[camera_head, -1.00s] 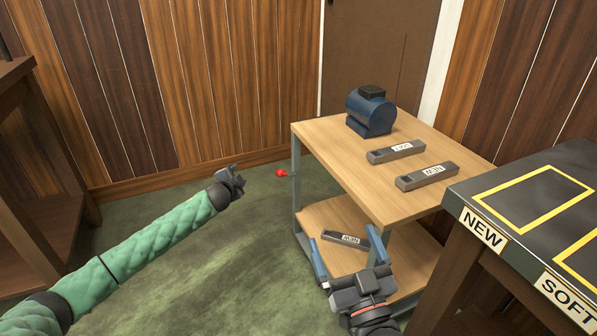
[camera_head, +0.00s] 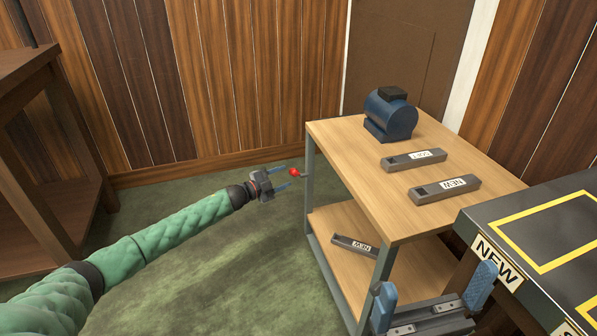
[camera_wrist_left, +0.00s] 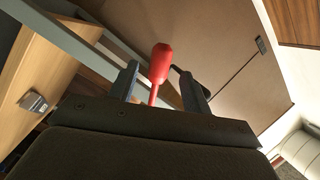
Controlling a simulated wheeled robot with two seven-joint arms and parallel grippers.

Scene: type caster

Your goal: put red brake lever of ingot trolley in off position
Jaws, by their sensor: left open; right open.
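The red brake lever (camera_head: 294,172) sticks out from the left side of the wood-topped ingot trolley (camera_head: 350,150), near a grey post. My left gripper (camera_head: 285,176) is open, with its fingertips just short of the red knob in the head view. In the left wrist view the red knob (camera_wrist_left: 160,65) shows between the two open fingers (camera_wrist_left: 159,88), apparently ungripped; its depth relative to the tips is hard to tell. My right gripper (camera_head: 432,295) is open and empty at the bottom right, in front of the trolley's lower shelf.
Two ingots (camera_head: 444,189) and a blue machine (camera_head: 390,115) stand on the trolley top. Another ingot (camera_head: 355,245) lies on the lower shelf. A dark table with yellow outlines (camera_head: 540,225) is at the right, a brown table (camera_head: 30,80) at the left. Green floor between is open.

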